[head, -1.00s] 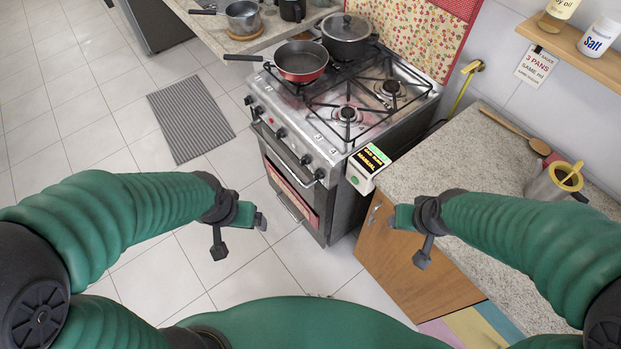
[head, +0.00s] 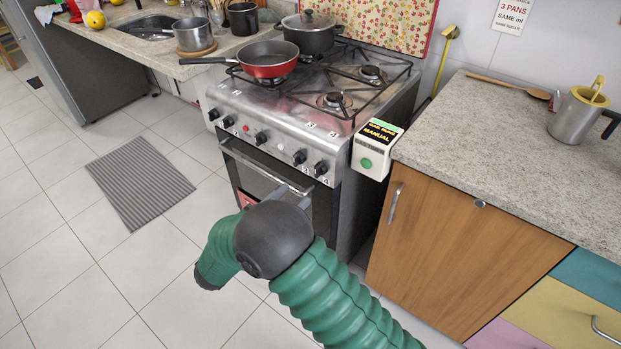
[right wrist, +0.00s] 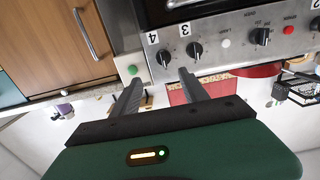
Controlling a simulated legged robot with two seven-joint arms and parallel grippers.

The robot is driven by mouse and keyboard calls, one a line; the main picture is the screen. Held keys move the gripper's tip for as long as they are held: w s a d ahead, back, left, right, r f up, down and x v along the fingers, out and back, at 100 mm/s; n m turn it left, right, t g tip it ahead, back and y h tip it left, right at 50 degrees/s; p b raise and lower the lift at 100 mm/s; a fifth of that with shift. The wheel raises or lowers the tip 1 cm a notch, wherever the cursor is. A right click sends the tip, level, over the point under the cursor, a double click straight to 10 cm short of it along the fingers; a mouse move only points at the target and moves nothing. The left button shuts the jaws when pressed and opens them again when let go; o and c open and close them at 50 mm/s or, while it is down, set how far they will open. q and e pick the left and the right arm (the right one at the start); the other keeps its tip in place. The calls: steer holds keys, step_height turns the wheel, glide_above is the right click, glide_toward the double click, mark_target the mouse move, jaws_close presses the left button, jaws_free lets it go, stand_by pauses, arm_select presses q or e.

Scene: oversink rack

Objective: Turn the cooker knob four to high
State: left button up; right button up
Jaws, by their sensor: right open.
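Cooker knob four (head: 321,168) is the black knob at the right end of the cooker's front panel, beside a "4" label. It also shows in the right wrist view (right wrist: 163,58), next to knob three (right wrist: 195,50). I cannot tell its setting. My right gripper (right wrist: 160,76) is open and empty, its two fingers pointing at the panel. In that view knob four appears between the fingertips, seemingly still apart from them. In the head view my right arm crosses low in front of the oven and mostly hides the hand. My left gripper is out of view.
The oven door handle (head: 258,162) runs below the knobs. A red pan (head: 269,60) and a dark lidded pot (head: 309,33) stand on the cooker. A white box with a green button (head: 376,150) sits right of knob four, beside the wooden cabinet (head: 450,250).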

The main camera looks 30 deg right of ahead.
mark_target(315, 170)
steer(key=x, duration=0.3)
steer(key=b+x, duration=0.1)
steer(key=x, duration=0.3)
steer(key=b+x, duration=0.1)
steer(key=x, duration=0.2)
steer(key=shift+w+d+r, duration=0.1)
steer(key=shift+w+d, duration=0.15)
steer(key=shift+w, duration=0.25)
steer(key=shift+d, duration=0.2)
steer(key=shift+a+r, duration=0.25)
steer(key=shift+a, duration=0.5)
steer(key=shift+c, duration=0.9)
steer(key=shift+a, duration=0.1)
steer(key=shift+c, duration=1.3)
steer(key=shift+s+d+r, duration=0.15)
steer(key=shift+d+r, duration=0.05)
steer(key=shift+d, duration=0.1)
jaws_close()
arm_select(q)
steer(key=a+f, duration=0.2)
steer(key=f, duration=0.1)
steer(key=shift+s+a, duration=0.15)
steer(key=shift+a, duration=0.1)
